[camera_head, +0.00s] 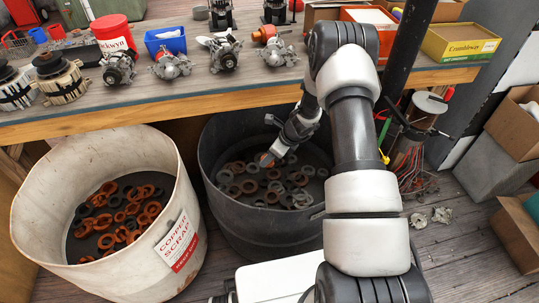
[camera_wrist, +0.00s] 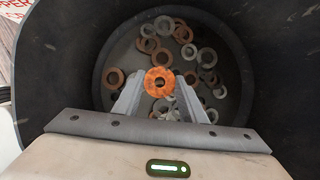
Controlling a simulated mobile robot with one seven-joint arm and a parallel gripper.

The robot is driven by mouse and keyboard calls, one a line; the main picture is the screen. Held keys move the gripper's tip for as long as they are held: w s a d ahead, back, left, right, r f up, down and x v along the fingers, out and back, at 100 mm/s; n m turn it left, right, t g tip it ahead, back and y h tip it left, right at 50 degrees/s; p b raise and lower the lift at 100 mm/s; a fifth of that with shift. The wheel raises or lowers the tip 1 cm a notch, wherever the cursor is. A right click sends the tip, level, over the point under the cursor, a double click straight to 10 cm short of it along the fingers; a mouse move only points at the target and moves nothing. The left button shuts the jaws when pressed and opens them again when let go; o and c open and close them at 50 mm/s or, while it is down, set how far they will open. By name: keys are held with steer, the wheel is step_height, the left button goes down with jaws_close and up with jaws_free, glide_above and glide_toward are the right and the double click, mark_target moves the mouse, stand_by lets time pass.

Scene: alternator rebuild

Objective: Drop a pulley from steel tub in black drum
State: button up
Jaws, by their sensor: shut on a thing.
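The black drum (camera_head: 265,226) stands on the floor below the workbench, with several grey and rust-brown rings lying in its bottom. In the wrist view the drum's dark wall (camera_wrist: 62,72) surrounds my gripper (camera_wrist: 160,88). My gripper (camera_head: 268,158) points down inside the drum's mouth, shut on a round orange pulley (camera_wrist: 159,80) with a hole in its middle. The pulley is between the fingertips, above the rings. How far it is above them I cannot tell. In the head view it is small and partly hidden by the fingers. I cannot pick out a steel tub.
A whitish tub (camera_head: 38,212) labelled copper scrap, with several copper-coloured and dark rings, stands left of the drum. The workbench (camera_head: 150,112) runs behind and above, carrying alternator parts, a red bin (camera_head: 113,33) and a blue tray (camera_head: 165,41). Boxes (camera_head: 515,128) stand at the right.

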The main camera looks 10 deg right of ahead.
steer(key=shift+f, duration=0.25)
steer(key=o, duration=1.3)
steer(key=p+v, duration=0.4)
steer(key=v, duration=1.3)
steer(key=shift+s+d+r, duration=0.1)
steer(key=shift+s+r, duration=0.05)
